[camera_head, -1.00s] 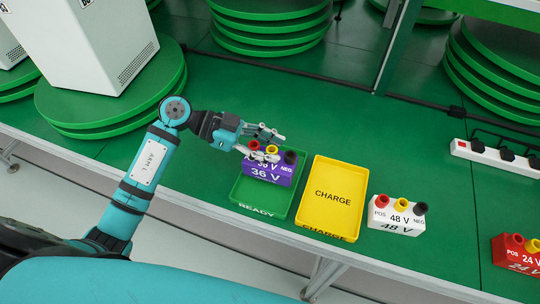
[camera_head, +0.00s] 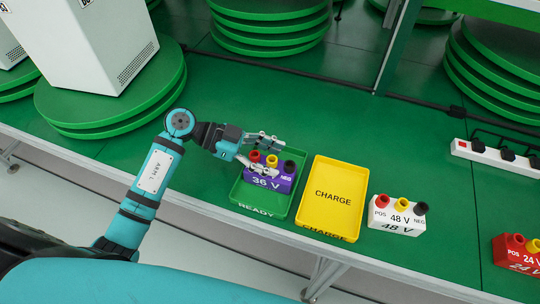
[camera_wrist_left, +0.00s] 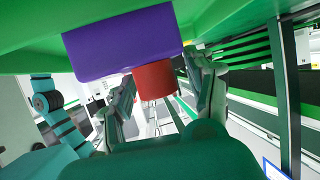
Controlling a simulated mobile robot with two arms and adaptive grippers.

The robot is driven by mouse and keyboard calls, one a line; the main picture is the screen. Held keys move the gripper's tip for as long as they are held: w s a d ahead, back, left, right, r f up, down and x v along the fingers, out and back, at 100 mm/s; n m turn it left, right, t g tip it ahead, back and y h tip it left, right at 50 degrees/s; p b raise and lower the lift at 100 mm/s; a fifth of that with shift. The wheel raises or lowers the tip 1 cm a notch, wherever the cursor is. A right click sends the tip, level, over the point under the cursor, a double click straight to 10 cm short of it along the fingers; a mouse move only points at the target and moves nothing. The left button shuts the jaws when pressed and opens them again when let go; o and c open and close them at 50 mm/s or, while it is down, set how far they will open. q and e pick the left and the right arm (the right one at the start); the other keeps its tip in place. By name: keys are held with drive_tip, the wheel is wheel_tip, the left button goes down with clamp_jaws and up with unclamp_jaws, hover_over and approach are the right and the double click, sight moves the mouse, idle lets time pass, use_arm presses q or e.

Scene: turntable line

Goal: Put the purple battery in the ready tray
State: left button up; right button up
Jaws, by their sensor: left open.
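The purple 36 V battery (camera_head: 285,185), with red, yellow and black posts, stands upright inside the green READY tray (camera_head: 262,211) and appears to rest on its floor. My left gripper (camera_head: 272,154) is open at the battery's posts, with its fingers on either side of them. In the left wrist view the purple battery (camera_wrist_left: 122,42) shows above the fingers, with its red post (camera_wrist_left: 154,81) between the two spread fingers (camera_wrist_left: 160,100). Part of the battery is hidden behind the fingers in the head view. My right gripper is out of view.
The empty yellow CHARGE tray (camera_head: 333,195) is right of the READY tray. A white 48 V battery (camera_head: 397,217) and a red 24 V battery (camera_head: 517,256) stand further right. A white power strip (camera_head: 495,157) lies behind. Green disc stacks (camera_head: 272,25) stand at the back.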

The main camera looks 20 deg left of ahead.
use_arm(q)
drive_tip(key=v, duration=1.2)
drive_tip(key=shift+r, duration=0.15)
